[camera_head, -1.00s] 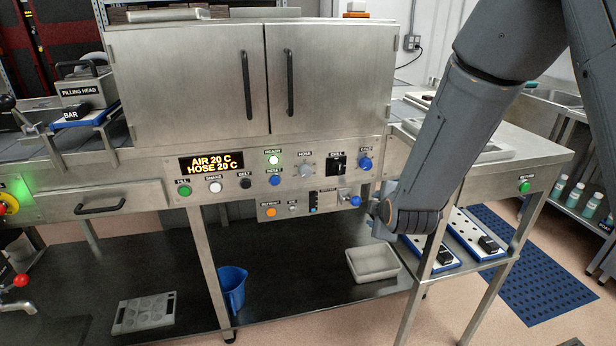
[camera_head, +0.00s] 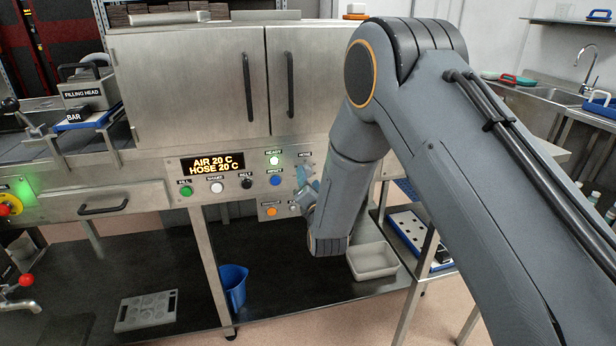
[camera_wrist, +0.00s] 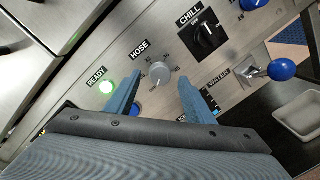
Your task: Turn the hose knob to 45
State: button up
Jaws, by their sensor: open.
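The grey round hose knob (camera_wrist: 161,76) shows in the wrist view under its HOSE label, with small numbers around it on the steel panel. My gripper (camera_wrist: 158,86) is open, with one blue finger on each side of the knob and a gap to it on both sides. I cannot tell how deep the fingertips reach. The knob's pointer setting is too small to read. In the head view my gripper (camera_head: 306,178) is at the panel, and it and my arm mostly hide the knob. The display (camera_head: 212,163) reads AIR 20 C and HOSE 20 C.
The black CHILL switch (camera_wrist: 207,37) and the lit green READY lamp (camera_wrist: 107,87) flank the knob. A blue-knobbed lever (camera_wrist: 281,69) juts out at right. Cabinet doors (camera_head: 190,85) are above; a blue jug (camera_head: 232,287) and a pale tray (camera_head: 373,262) are below.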

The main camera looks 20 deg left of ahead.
jog(key=shift+x, duration=1)
jog(key=c, duration=1)
jog(key=shift+c, duration=0.2)
